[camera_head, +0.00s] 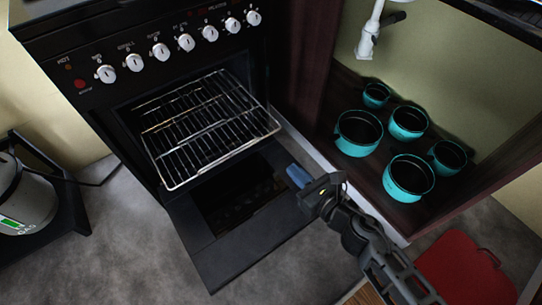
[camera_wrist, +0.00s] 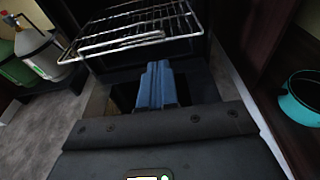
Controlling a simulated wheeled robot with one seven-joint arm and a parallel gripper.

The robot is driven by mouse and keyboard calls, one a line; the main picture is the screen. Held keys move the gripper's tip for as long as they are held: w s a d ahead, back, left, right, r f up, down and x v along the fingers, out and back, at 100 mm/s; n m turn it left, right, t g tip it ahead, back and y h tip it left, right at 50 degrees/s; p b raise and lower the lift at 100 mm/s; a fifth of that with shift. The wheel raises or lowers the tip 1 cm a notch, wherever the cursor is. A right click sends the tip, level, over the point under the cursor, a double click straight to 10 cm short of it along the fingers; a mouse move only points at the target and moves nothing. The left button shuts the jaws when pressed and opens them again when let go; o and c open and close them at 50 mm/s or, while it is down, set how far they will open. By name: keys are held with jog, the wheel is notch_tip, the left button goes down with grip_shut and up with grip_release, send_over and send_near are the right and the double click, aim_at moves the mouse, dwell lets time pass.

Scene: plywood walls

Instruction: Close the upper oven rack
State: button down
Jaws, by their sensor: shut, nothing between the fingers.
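The upper oven rack (camera_head: 205,125) is a shiny wire rack that sticks out of the open oven. In the wrist view the rack (camera_wrist: 140,28) is at the top, beyond my fingers. The black oven (camera_head: 130,88) has its door (camera_head: 240,240) folded down below the rack. In the wrist view my gripper (camera_wrist: 157,85) points toward the oven opening, below the rack.
Several teal pots (camera_head: 409,178) stand in the open cabinet at the right. A red case (camera_head: 465,270) lies on the floor at the lower right. A gas cylinder (camera_head: 25,200) stands at the left. The grey floor (camera_head: 130,240) left of the door is clear.

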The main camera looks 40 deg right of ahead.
aim_at(259, 138)
jog(key=w+f, duration=0.1)
jog(key=w, duration=0.3)
jog(key=w+f, duration=0.1)
jog(key=w, duration=0.8)
jog(key=shift+w+f, duration=0.4)
